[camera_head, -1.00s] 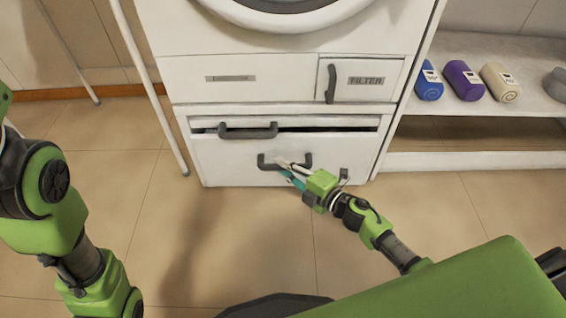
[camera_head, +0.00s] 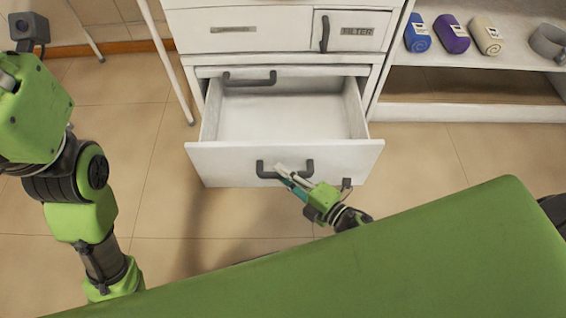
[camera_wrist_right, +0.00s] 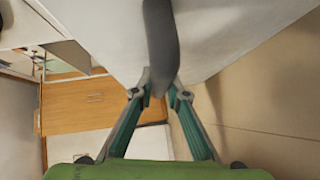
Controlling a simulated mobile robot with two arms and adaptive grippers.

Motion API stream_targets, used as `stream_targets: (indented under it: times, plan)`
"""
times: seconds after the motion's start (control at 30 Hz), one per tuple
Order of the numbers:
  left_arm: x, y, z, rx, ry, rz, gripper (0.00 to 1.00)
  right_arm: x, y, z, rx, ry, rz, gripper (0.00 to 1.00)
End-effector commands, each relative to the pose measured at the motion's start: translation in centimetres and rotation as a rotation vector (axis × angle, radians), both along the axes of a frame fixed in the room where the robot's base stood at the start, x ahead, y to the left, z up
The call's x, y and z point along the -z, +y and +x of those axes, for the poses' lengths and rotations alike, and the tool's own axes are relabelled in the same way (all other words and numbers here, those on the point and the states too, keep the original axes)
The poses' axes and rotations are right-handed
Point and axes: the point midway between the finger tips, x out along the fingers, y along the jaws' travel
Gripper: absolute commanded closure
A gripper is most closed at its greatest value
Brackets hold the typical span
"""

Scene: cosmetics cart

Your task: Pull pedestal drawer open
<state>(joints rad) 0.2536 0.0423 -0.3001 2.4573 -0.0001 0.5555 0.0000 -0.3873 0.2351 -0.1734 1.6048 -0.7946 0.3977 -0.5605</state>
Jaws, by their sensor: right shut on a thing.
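My right gripper (camera_head: 284,172) is shut on that handle. In the right wrist view the fingertips (camera_wrist_right: 158,92) close around the dark handle (camera_wrist_right: 160,45), with the white drawer front (camera_wrist_right: 215,40) behind it. In the head view my left arm stands at the left edge; its gripper is out of the picture.
Another dark handle (camera_head: 250,78) sits above the drawer opening. A white shelf (camera_head: 480,112) on the right holds rolled towels, blue (camera_head: 417,35), purple (camera_head: 452,35) and cream (camera_head: 487,37). Tiled floor (camera_head: 150,205) is clear around the drawer.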

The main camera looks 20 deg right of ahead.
Motion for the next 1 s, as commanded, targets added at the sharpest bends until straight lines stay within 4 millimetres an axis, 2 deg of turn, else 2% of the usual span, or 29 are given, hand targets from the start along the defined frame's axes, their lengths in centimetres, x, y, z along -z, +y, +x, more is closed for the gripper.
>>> stream_targets:
  times: [0.33, 0.37, 0.4, 0.43, 0.8, 0.87, 1.0]
  plan:
    - [0.1, 0.0, 0.1, 0.001, 0.003, 0.000, 0.65, 0.0, 0.0, -0.2, 0.000, 0.000, 0.000, 1.00]
    - [0.1, 0.0, 0.1, 0.001, 0.003, 0.000, 0.65, 0.0, 0.0, -0.1, 0.000, 0.000, 0.000, 0.83]
    - [0.1, 0.0, 0.1, 0.001, 0.003, 0.000, 0.65, 0.0, 0.0, -0.1, 0.000, 0.000, 0.000, 0.73]
    - [0.1, 0.0, 0.1, 0.001, 0.003, 0.001, 0.65, 0.0, 0.0, -0.1, 0.000, 0.000, 0.000, 0.68]
    - [0.0, 0.0, 0.0, -0.001, 0.000, 0.000, 0.65, 0.0, -0.1, -0.3, 0.000, 0.001, 0.000, 0.68]
    - [0.0, 0.0, 0.0, -0.001, 0.000, 0.000, 0.65, 0.0, -0.3, -0.7, 0.001, 0.000, -0.002, 0.68]
    - [0.0, 0.0, 0.0, 0.000, 0.001, 0.000, 0.65, -0.3, -1.4, -2.8, -0.001, 0.003, -0.002, 0.68]
